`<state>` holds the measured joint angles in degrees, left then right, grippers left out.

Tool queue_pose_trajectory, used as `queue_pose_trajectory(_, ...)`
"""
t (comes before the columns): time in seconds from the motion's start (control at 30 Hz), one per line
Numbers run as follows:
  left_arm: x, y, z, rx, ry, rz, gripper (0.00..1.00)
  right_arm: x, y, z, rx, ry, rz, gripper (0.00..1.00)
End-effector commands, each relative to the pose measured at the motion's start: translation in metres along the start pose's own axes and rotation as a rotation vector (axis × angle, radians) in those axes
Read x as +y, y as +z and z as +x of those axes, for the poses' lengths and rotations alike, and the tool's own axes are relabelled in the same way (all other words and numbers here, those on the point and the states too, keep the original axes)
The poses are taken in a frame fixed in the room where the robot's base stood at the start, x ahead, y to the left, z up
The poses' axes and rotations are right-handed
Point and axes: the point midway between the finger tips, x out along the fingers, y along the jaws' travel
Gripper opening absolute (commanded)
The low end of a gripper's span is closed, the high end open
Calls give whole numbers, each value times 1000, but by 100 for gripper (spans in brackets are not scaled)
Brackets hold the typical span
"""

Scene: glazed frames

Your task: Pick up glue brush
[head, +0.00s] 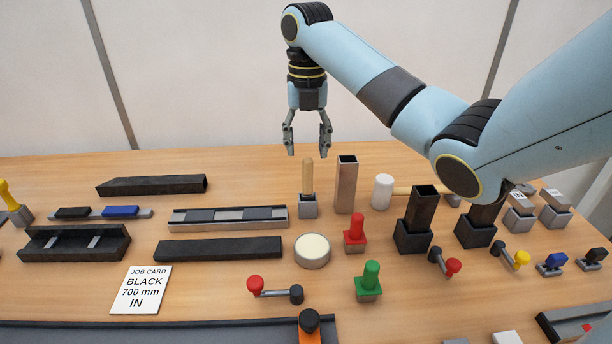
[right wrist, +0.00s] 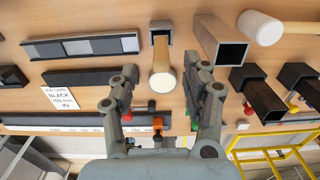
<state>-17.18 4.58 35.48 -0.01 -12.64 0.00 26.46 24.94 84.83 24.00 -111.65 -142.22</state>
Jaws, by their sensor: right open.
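The glue brush appears to be the upright wooden handle (head: 307,173) standing in a small grey metal holder (head: 308,207) in the head view; its lower end is hidden in the holder. My right gripper (head: 308,150) hangs straight above it, fingers pointing down, open and empty. The handle's top is close to the fingertip level. My left gripper is not in view.
A tall square metal tube (head: 346,184) stands close to the right of the holder. A white-headed mallet (head: 383,192), a round cream-topped pot (head: 312,251), red (head: 355,226) and green (head: 371,275) handled pieces stand nearby. A metal rail (head: 228,225) lies to the left.

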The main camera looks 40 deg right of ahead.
Motion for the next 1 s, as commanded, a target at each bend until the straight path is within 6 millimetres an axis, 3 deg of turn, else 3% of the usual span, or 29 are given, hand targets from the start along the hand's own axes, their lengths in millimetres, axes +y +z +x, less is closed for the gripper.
queue_pose_trajectory(0.1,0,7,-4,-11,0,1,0,0,-2,21,4,-1,0,48)
queue_pose_trajectory(0.3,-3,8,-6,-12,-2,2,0,0,-1,42,2,-2,0,48)
queue_pose_trajectory(0.63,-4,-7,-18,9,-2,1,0,-1,-2,87,3,-2,0,48)
queue_pose_trajectory(0.93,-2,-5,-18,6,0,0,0,-1,-2,95,0,-1,-1,48)
queue_pose_trajectory(1.0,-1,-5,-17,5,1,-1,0,-1,-2,95,0,-1,-1,40)
